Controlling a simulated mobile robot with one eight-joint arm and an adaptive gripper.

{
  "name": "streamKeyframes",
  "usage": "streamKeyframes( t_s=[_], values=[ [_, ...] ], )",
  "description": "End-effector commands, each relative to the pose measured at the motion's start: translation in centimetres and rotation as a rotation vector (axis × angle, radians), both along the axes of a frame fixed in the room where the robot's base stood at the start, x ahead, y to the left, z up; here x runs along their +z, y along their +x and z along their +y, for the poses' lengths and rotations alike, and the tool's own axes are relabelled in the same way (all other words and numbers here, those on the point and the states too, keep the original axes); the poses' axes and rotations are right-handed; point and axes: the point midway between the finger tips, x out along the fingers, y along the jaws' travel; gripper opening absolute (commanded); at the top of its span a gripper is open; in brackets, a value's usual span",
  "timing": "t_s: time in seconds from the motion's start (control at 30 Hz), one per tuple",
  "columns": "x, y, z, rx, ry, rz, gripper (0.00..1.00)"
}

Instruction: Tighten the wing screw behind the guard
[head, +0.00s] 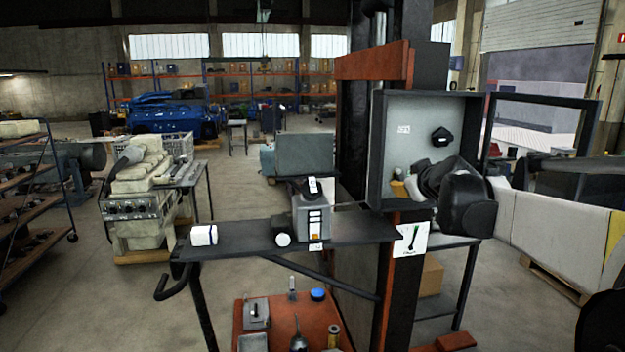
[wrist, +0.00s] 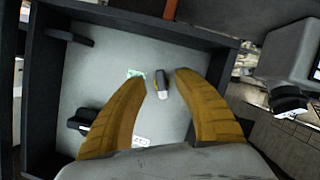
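A small dark grey piece with a pale end (wrist: 161,83), which looks like the wing screw, stands on the grey back panel of an open-fronted box. In the wrist view it lies between and beyond the tips of my gripper (wrist: 161,82). The two yellow fingers are spread, with no contact visible. In the head view my gripper (head: 399,188) reaches into the lower part of the box; my dark wrist hides much of that corner. A dark open frame (head: 491,128) at the box's right side may be the guard, swung aside.
The box's dark walls (head: 376,150) surround the panel closely. A black knob-like part (head: 441,137) sits on the panel, also in the wrist view (wrist: 82,121). A shelf (head: 255,240) with a grey device (head: 313,215) stands left. An orange surface (head: 275,312) with tools lies below.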

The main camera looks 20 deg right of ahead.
Motion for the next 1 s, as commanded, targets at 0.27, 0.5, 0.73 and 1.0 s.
streamKeyframes(
  t_s=[0.27, 0.5, 0.73, 1.0],
  values=[
    [0.0, 1.1, -0.3, 0.000, -0.001, 0.000, 0.37],
    [0.0, 2.1, -0.5, 0.001, 0.000, 0.000, 0.37],
    [0.0, 2.3, -0.5, 0.000, 0.000, 0.000, 0.37],
    [0.0, 2.3, -0.5, 0.000, 0.000, 0.000, 0.00]
  ],
)
